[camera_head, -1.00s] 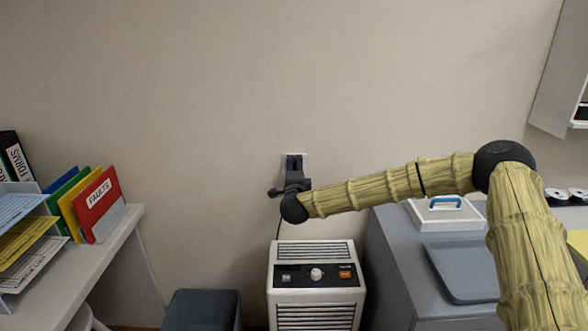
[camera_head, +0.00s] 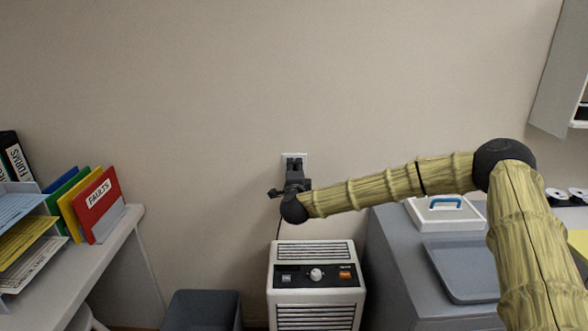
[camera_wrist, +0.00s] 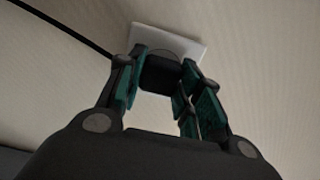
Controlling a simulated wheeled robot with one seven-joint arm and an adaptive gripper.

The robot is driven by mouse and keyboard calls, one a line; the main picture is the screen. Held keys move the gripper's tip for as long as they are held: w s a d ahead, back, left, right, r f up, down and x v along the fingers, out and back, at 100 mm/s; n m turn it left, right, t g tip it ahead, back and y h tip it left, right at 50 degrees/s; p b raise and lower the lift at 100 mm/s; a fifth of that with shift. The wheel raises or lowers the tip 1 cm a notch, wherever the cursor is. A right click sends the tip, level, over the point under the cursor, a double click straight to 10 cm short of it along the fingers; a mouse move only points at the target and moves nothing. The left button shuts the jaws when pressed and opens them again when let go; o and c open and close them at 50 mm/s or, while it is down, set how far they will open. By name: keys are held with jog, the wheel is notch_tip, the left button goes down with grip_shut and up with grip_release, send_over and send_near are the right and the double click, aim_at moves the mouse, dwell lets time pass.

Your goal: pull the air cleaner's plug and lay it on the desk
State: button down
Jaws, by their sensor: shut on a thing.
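The air cleaner (camera_head: 316,256), a white box with a knob and grilles, stands on the floor against the wall. Above it is a white wall outlet plate (camera_head: 304,159), partly hidden by my gripper (camera_head: 294,166). In the wrist view, my gripper (camera_wrist: 164,68) is shut on the dark, blocky plug (camera_wrist: 168,78), just in front of the outlet plate (camera_wrist: 190,43). I cannot tell whether its pins are still in the socket. The black cord (camera_wrist: 65,27) runs to the upper left. The white desk (camera_head: 75,262) is at the left.
Coloured folders (camera_head: 98,204) and a paper tray (camera_head: 22,240) stand on the desk; its front right part is bare. A dark bin (camera_head: 203,308) stands between desk and air cleaner.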

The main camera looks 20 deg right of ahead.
jog(key=shift+s, duration=0.1)
jog(key=shift+v, duration=2.65)
jog(key=shift+s+f, duration=0.1)
jog(key=shift+s, duration=0.15)
